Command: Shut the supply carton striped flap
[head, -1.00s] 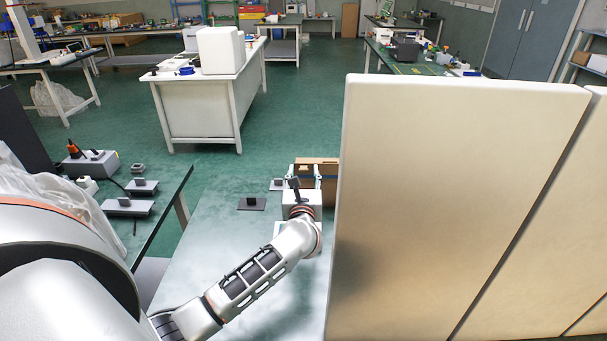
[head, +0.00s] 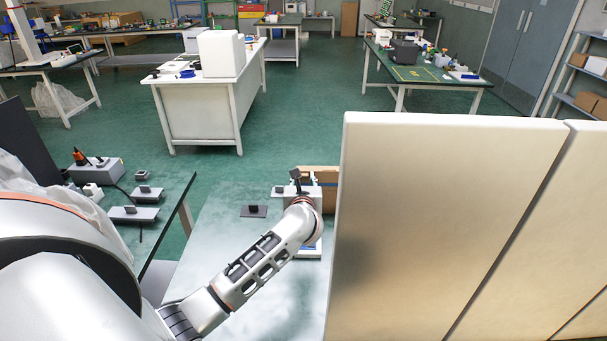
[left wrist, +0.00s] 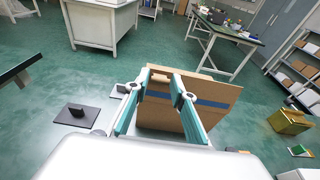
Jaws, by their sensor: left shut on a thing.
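The brown carton (head: 325,183) stands at the far part of the pale table, partly hidden behind a tall cream panel and my gripper. In the left wrist view its striped flap (left wrist: 212,103) is a tilted brown board with a blue band. The exact contact is hard to see. In the head view the left gripper (head: 302,184) is small at the arm's end. My right gripper is in neither view.
The tall cream panel (head: 440,220) fills the right and hides much of the table. A dark plate with a block (head: 254,211) lies left of the gripper. A side bench (head: 165,215) holds several small devices.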

